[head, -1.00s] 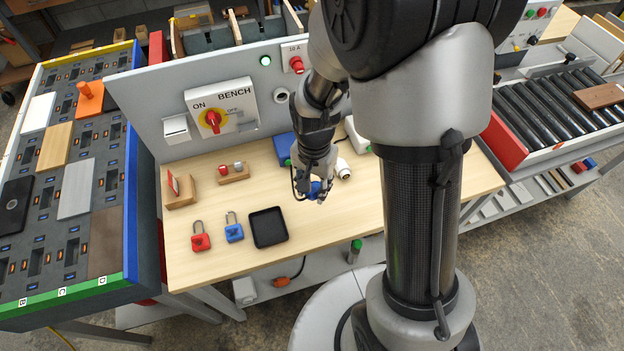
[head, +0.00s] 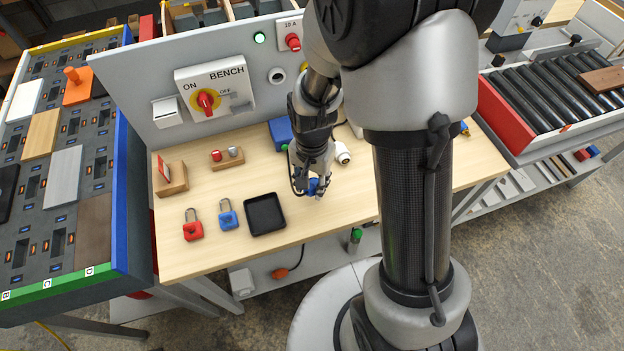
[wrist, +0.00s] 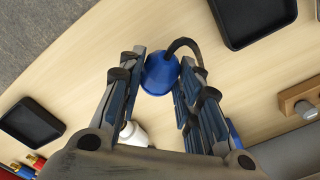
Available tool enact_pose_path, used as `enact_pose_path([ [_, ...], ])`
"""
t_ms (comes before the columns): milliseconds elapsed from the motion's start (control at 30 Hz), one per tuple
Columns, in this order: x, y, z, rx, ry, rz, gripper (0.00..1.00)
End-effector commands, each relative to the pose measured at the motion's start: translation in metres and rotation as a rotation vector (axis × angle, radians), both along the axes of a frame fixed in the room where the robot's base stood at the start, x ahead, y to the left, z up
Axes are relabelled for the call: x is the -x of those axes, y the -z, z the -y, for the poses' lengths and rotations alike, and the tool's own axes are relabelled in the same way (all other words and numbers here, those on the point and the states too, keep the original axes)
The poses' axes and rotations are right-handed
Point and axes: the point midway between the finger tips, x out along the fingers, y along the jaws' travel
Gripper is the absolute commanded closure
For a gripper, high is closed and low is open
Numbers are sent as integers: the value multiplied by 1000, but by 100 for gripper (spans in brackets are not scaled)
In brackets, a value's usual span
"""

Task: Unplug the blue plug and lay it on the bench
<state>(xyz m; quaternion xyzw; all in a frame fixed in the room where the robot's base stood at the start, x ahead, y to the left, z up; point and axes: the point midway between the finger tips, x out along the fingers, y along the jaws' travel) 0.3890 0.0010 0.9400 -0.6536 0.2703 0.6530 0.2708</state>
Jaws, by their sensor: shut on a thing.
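My gripper (head: 316,190) is shut on the blue plug (wrist: 160,74), which sits between the fingertips in the wrist view. The plug also shows as a small blue shape in the head view (head: 312,186). A dark cable curves from beside the plug toward the right finger. The plug is clear of the blue socket box (head: 281,132), over the open wood of the bench (head: 330,222). Whether it touches the bench top I cannot tell. A white plug-like piece (head: 342,152) lies behind and right of my gripper.
A black tray (head: 265,214) lies left of my gripper, with blue (head: 228,219) and red (head: 193,230) padlocks beyond it. A wooden block with small knobs (head: 227,159) stands farther back. The upright panel (head: 150,80) closes the rear. Bench wood in front is free.

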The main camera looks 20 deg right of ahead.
Motion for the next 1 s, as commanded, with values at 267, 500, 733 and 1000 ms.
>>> enact_pose_path([
  [267,0,13,0,0,0,0,92],
  [500,0,12,0,0,0,0,66],
  [733,0,12,0,0,0,0,51],
  [1000,0,13,0,0,0,0,45],
])
